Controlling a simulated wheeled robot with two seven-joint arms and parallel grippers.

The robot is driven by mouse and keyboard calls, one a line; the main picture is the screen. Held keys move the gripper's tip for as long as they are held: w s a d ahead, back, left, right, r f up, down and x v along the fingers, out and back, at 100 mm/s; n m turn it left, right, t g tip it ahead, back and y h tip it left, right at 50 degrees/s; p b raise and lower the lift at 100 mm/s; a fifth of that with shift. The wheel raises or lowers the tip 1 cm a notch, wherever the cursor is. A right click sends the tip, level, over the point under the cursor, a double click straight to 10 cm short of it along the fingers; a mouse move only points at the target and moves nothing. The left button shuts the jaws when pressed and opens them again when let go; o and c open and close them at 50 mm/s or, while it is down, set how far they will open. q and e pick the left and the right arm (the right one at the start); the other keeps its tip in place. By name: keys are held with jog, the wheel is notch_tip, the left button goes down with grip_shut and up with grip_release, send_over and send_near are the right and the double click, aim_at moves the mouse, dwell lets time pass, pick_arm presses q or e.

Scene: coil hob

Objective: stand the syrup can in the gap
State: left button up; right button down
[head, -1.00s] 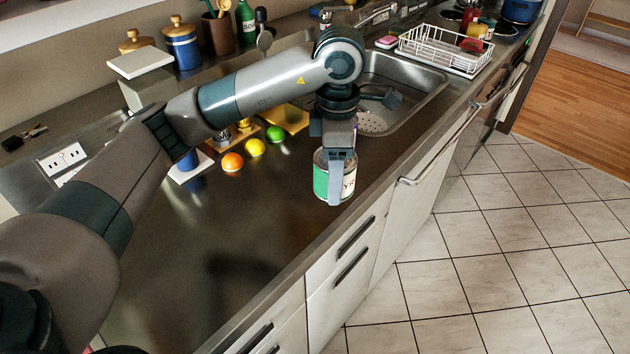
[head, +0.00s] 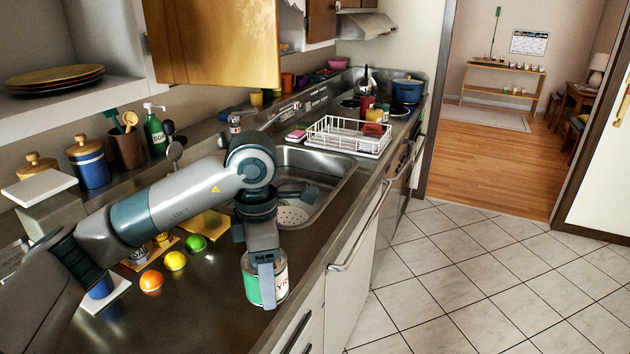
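The syrup can (head: 250,287), green and white with printed lettering, is upright in my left gripper (head: 266,276). My gripper points down from above; one finger lies along the can's near side, the other is hidden behind it. The can is at the counter's front edge, in front of the sink; I cannot tell its height above the counter. At the far hob end stand a red can (head: 367,103), a yellow item (head: 374,115) and a blue pot (head: 407,91). I cannot make out which space there is the gap. My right gripper is not in view.
The sink (head: 327,183) and a white wire dish rack (head: 345,137) lie between the can and the hob. An orange (head: 151,281), a lemon (head: 175,261) and a lime (head: 196,242) sit left of the can. An open cabinet door (head: 215,45) hangs above the counter.

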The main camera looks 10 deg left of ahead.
pick_arm(q)
jog(key=m, duration=0.1)
jog(key=s+a+f+m, duration=0.1)
jog(key=m, duration=0.1)
jog(key=f+m, duration=0.1)
jog(key=m, duration=0.1)
jog(key=shift+s+a, duration=0.2)
jog(key=shift+s, duration=0.1)
jog(key=s+a+f+m, duration=0.1)
jog(key=m, duration=0.3)
jog(key=s+a+f+m, duration=0.1)
jog(key=s+f+m, duration=0.1)
jog(key=m, duration=0.2)
jog(key=s+a+f+m, duration=0.1)
jog(key=s+m, duration=0.1)
jog(key=m, duration=0.2)
jog(key=shift+f, duration=0.15)
jog(key=s+m, duration=0.1)
jog(key=a+f+m, duration=0.1)
jog(key=m, duration=0.1)
jog(key=s+m, duration=0.1)
jog(key=m, duration=0.1)
jog(key=shift+s+a+f, duration=0.15)
jog(key=shift+s+f, duration=0.15)
jog(key=shift+f, duration=0.05)
dwell(1.4)
jog(key=shift+a+r, duration=0.1)
dwell(1.7)
